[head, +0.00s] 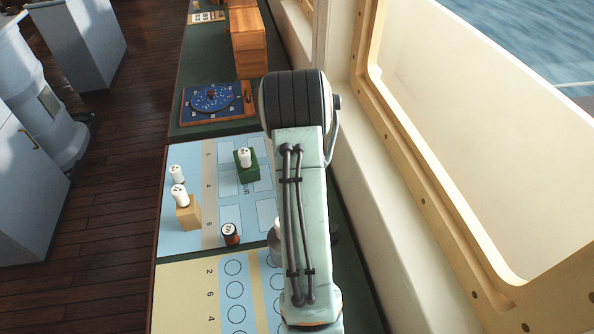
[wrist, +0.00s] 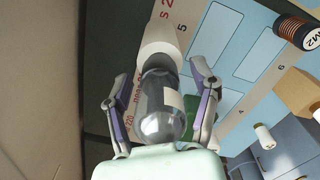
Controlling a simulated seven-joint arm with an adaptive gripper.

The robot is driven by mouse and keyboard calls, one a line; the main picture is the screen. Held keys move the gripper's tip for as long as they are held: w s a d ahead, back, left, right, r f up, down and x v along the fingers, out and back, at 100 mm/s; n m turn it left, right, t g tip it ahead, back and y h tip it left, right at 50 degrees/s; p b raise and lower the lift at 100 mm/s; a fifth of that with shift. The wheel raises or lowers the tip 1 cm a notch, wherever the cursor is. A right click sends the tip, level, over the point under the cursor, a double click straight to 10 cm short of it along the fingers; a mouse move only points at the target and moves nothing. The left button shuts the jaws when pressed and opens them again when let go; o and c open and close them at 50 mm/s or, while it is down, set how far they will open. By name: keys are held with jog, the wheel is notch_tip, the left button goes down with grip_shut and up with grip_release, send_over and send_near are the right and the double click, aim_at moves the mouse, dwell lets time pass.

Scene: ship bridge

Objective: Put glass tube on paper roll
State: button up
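In the wrist view, a grey, shiny, see-through glass tube (wrist: 160,108) is between the two fingers of my gripper (wrist: 160,78). The fingers are apart, with a gap on each side of the tube. A white cylinder that looks like the paper roll (wrist: 162,42) shows just beyond the tube, in line with it. I cannot tell whether the tube and the roll touch. In the head view my arm hides most of the gripper and this spot.
Left of my arm, a copper-and-black spool (head: 230,235), a tan block (head: 190,214) and a green block (head: 247,172), both topped by white cylinders, and another white cylinder (head: 176,174) stand on the printed chart. A blue dial board (head: 213,101) lies behind. The window ledge is at right.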

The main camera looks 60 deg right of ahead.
notch_tip(320, 180, up, 12)
jog(key=shift+r, duration=0.15)
jog(key=a+r+n, duration=0.1)
jog(key=a+r, duration=0.1)
jog(key=a, duration=1)
jog(key=a+r+n, duration=0.1)
jog(key=a+r, duration=0.2)
jog(key=a, duration=0.9)
jog(key=s+a+f+n, duration=0.1)
jog(key=s+a+f, duration=0.3)
jog(key=s+a, duration=0.8)
jog(key=shift+s+y, duration=0.3)
jog(key=shift+y, duration=0.1)
